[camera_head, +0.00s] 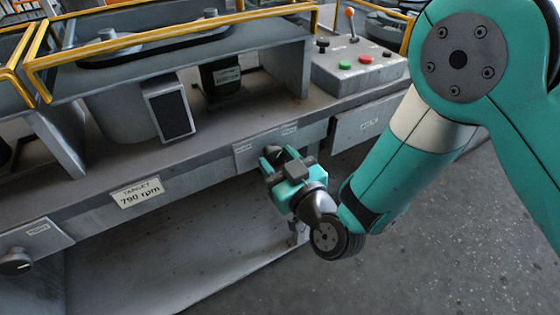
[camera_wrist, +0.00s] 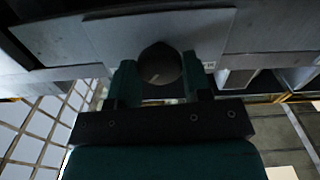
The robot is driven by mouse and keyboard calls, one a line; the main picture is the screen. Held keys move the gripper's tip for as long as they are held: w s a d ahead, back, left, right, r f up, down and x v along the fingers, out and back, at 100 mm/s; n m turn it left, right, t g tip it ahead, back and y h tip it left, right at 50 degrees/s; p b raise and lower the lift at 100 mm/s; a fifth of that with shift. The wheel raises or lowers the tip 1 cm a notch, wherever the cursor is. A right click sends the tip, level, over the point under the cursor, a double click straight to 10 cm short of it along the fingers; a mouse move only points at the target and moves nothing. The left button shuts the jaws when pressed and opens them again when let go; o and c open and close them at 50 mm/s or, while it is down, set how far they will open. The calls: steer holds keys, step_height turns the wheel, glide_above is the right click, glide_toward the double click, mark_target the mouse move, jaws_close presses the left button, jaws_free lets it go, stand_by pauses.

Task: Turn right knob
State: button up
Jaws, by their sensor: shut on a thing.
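The right knob (camera_head: 272,153) is a dark round knob on a light grey plate on the front of the bench. It also shows in the wrist view (camera_wrist: 160,63), dark and rounded, between my two fingers. My teal gripper (camera_head: 275,160) is shut on this knob, one finger on each side, and hides part of it in the head view. My gripper also shows in the wrist view (camera_wrist: 159,78). I cannot read the knob's turn angle or the small print on the plate (camera_head: 247,154).
A left knob (camera_head: 15,263) sits on the same bench front. A sign (camera_head: 138,192) reads "TARGET 790 rpm". A dark display (camera_head: 170,113) stands on the bench. A control box (camera_head: 350,72) with green and red buttons and an orange-topped lever is at the back right. Yellow rails (camera_head: 170,36) run above.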

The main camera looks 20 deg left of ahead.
steer(key=m+b, duration=0.1)
steer(key=m, duration=0.4)
steer(key=shift+a, duration=0.1)
steer(key=m+b, duration=0.1)
steer(key=m, duration=0.4)
steer(key=shift+r, duration=0.15)
steer(key=shift+w+m, duration=0.1)
steer(key=shift+m, duration=0.3)
steer(key=o, duration=0.9)
steer(key=shift+o, duration=0.2)
